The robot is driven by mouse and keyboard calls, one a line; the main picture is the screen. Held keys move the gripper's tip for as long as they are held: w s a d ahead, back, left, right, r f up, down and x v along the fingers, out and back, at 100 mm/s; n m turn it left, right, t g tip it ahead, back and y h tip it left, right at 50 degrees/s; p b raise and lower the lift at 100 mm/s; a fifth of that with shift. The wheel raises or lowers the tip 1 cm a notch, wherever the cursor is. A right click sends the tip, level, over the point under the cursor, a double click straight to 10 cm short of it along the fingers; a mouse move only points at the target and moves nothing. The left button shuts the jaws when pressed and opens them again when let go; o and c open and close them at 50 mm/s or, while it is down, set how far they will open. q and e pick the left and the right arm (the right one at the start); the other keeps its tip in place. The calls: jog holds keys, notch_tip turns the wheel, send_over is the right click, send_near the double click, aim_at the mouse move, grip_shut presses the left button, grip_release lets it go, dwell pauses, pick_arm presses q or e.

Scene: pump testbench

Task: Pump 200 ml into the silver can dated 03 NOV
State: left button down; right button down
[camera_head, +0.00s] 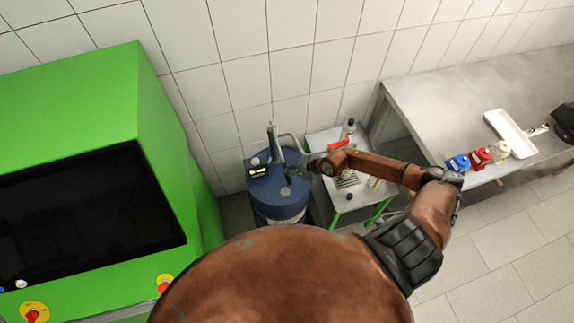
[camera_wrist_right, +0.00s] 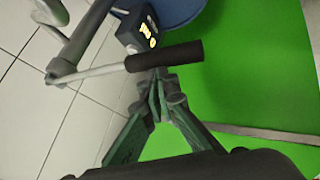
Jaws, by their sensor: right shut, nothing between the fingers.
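The blue drum (camera_head: 281,207) stands beside the green cabinet, with a pump on top. The pump's dark meter box (camera_head: 258,171) has a lit yellow display, which also shows in the right wrist view (camera_wrist_right: 149,31). The pump lever's black grip (camera_wrist_right: 165,56) crosses that view. My right gripper (camera_head: 306,166) is over the drum; its fingertips (camera_wrist_right: 162,88) are shut and empty, just below the black grip in the picture. I cannot tell if they touch it. No silver can with a readable date shows; my arm covers part of the small stand. My left gripper is not in view.
A small stand (camera_head: 331,138) with green legs carries a bottle (camera_head: 349,126), a red item (camera_head: 339,144) and a grate (camera_head: 347,180). The grey bench (camera_head: 440,92) at right holds blue (camera_head: 458,163), red (camera_head: 480,157) and cream (camera_head: 501,151) containers and a white tray (camera_head: 497,117). The green cabinet (camera_head: 155,125) bounds the left.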

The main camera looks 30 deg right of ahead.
jog(key=shift+s+f+b, duration=0.25)
jog(key=shift+f+b, duration=0.05)
jog(key=shift+f, duration=0.95)
dwell(0.9)
dwell(0.5)
jog(key=shift+w+d+r+p, duration=0.1)
jog(key=shift+w+r+p, duration=0.1)
jog(key=shift+r+p, duration=1.35)
jog(key=shift+w+d+r+p, duration=0.1)
jog(key=shift+w+r+p, duration=0.1)
jog(key=shift+r+p, duration=1.35)
jog(key=shift+w+r+p, duration=0.1)
jog(key=shift+r+p, duration=0.75)
jog(key=shift+p, duration=0.1)
jog(key=shift+w+r, duration=0.15)
jog(key=shift+r, duration=1.1)
jog(key=shift+w+r, duration=0.15)
jog(key=shift+r, duration=1.1)
jog(key=shift+w+r, duration=0.1)
jog(key=shift+r, duration=1.15)
